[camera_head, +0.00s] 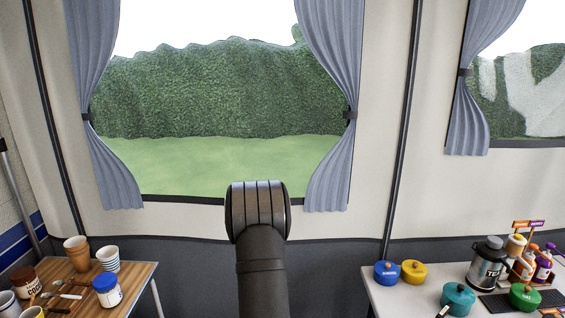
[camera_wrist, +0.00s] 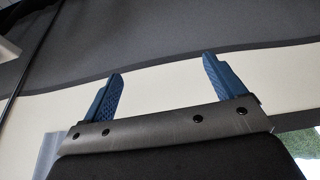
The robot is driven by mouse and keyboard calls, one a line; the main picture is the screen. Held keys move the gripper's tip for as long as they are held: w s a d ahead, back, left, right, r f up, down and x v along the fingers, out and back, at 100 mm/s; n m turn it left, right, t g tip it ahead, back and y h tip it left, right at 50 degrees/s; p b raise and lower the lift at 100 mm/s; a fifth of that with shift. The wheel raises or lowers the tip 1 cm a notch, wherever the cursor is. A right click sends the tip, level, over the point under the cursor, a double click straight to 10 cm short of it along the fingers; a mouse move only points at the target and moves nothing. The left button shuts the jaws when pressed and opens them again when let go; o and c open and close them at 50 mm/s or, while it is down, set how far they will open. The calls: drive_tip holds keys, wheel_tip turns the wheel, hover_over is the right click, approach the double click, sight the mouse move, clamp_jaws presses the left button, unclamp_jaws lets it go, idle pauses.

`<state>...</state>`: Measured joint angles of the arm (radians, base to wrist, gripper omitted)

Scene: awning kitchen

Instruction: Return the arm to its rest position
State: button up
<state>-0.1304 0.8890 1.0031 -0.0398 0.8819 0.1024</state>
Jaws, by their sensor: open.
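My gripper (camera_wrist: 162,80) shows in the wrist view with its two blue fingers wide apart and nothing between them. Behind the fingers are only the pale and dark bands of the tent wall. In the head view my dark arm rises at the centre, in front of the window, and its gripper is hidden there. The arm is clear of both tables.
A wooden table (camera_head: 134,272) at lower left holds cups, jars and cutlery. A white table (camera_head: 378,296) at lower right holds a blue pot (camera_head: 387,274), a yellow pot (camera_head: 413,273), a teal pot (camera_head: 458,300), a green pot (camera_head: 525,297), a tea dispenser (camera_head: 487,265) and bottles.

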drive_tip(key=d+m+h, duration=0.1)
drive_tip(key=d+m, duration=0.3)
drive_tip(key=d, duration=1.4)
drive_tip(key=shift+s+d+f, duration=0.25)
drive_tip(key=shift+s+d, duration=0.1)
drive_tip(key=shift+a, duration=0.1)
drive_tip(key=a+n+y, duration=0.1)
drive_tip(key=a+n, duration=0.3)
drive_tip(key=a, duration=1.6)
drive_tip(key=shift+w+a+r, duration=0.25)
drive_tip(key=shift+a, duration=0.1)
drive_tip(key=shift+d, duration=0.1)
